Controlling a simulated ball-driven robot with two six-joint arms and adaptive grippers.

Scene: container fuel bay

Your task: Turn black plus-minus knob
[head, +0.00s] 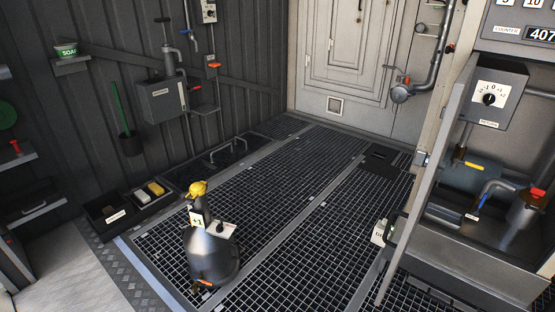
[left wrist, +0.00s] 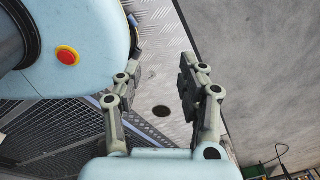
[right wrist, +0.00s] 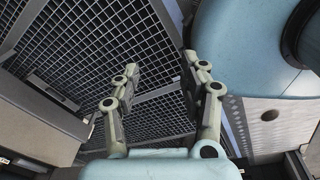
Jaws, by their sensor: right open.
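A black knob (head: 489,99) sits on a white dial plate marked with signed numbers around a 0. The plate is on the front of a grey box (head: 510,88) at the upper right of the head view, with a RETURN label below. The knob's exact pointer setting is too small to read. Neither gripper shows in the head view. In the left wrist view my left gripper (left wrist: 158,88) is open and empty above a pale floor plate. In the right wrist view my right gripper (right wrist: 160,72) is open and empty above dark floor grating.
A grey panel edge (head: 430,180) stands just left of the dial box. A canister (head: 212,258) with a yellow top stands on the grating. Pipes and a red-capped vessel (head: 526,207) are below the box. A counter display (head: 541,34) is above. The middle grating (head: 300,190) is clear.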

